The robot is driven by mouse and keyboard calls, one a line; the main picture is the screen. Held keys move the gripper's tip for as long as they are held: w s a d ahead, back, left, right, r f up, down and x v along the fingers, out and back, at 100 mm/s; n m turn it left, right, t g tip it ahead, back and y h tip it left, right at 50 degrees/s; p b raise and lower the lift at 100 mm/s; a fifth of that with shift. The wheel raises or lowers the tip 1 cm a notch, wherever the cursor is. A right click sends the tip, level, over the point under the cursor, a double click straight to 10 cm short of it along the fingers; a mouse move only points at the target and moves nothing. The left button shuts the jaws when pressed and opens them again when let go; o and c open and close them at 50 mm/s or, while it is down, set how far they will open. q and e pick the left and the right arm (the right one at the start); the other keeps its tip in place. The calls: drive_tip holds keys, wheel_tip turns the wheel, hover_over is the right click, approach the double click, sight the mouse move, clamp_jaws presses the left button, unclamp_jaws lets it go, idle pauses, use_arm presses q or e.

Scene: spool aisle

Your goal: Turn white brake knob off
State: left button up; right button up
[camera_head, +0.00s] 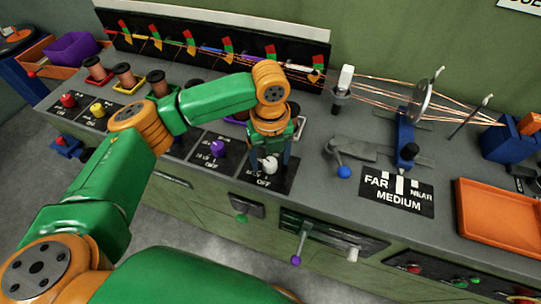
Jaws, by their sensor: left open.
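The white brake knob (269,164) sits on a dark label plate marked OFF (265,183) on the grey bench. My left gripper (269,160) points down over this knob, with one finger on either side of it. The fingers are open, and I cannot tell whether they touch the knob. The arm and gripper hide the plate's upper part and some of what lies behind it. My right gripper is not in view.
A purple knob (218,148), a yellow knob (98,110) and a red knob (68,100) stand along the bench to the left. Wire spools (125,76) stand behind them. A blue-knobbed lever (344,172) and an orange tray (500,213) are at right.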

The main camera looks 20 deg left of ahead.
use_arm(q)
drive_tip(key=shift+s+r, duration=0.1)
drive_tip(key=shift+s, duration=0.1)
drive_tip(key=c, duration=0.5)
clamp_jaws()
drive_tip(key=shift+r+n+p, duration=0.2)
drive_tip(key=shift+n+p, duration=0.1)
drive_tip(key=shift+p, duration=0.3)
drive_tip(key=n+p, duration=0.9)
drive_tip(key=p, duration=0.2)
drive_tip(key=shift+r+p, duration=0.1)
drive_tip(key=shift+p, duration=0.25)
drive_tip(key=n+p, duration=0.2)
drive_tip(key=n, duration=0.2)
drive_tip(key=n+p, duration=0.1)
drive_tip(key=shift+f+n, duration=0.2)
drive_tip(key=shift+n, duration=0.1)
drive_tip(key=n+p, duration=0.1)
drive_tip(key=n, duration=0.1)
drive_tip(key=shift+w+f+n, duration=0.1)
drive_tip(key=shift+n, duration=2.2)
drive_tip(key=shift+f, duration=0.1)
